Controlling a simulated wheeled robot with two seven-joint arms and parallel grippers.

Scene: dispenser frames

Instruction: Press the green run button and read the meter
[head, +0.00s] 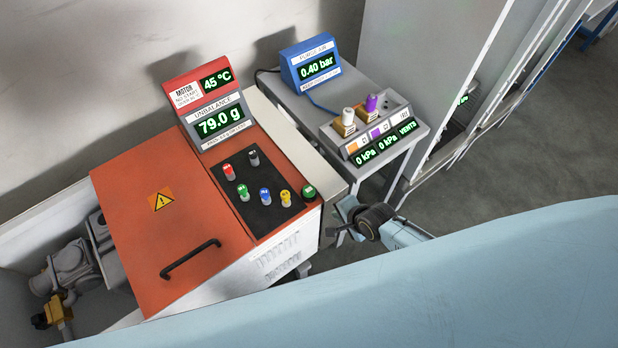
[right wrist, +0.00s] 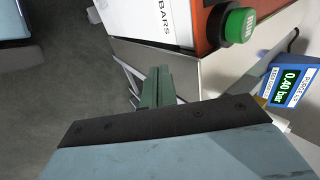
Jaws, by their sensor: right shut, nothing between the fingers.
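The unbalance meter (head: 219,122) stands at the back of the machine and reads 79.0 g. My right gripper (head: 344,211) is shut and empty, right of the machine's corner and apart from the button. In the right wrist view its closed fingers (right wrist: 154,88) appear below and left of the button. My left gripper is not in view.
Several coloured knobs (head: 264,196) stand on the panel. A red motor display (head: 199,87) reads 45 °C. A blue unit (head: 311,65) reading 0.40 bar and a grey vents box (head: 375,129) stand on a side table. A black handle (head: 190,259) crosses the orange lid.

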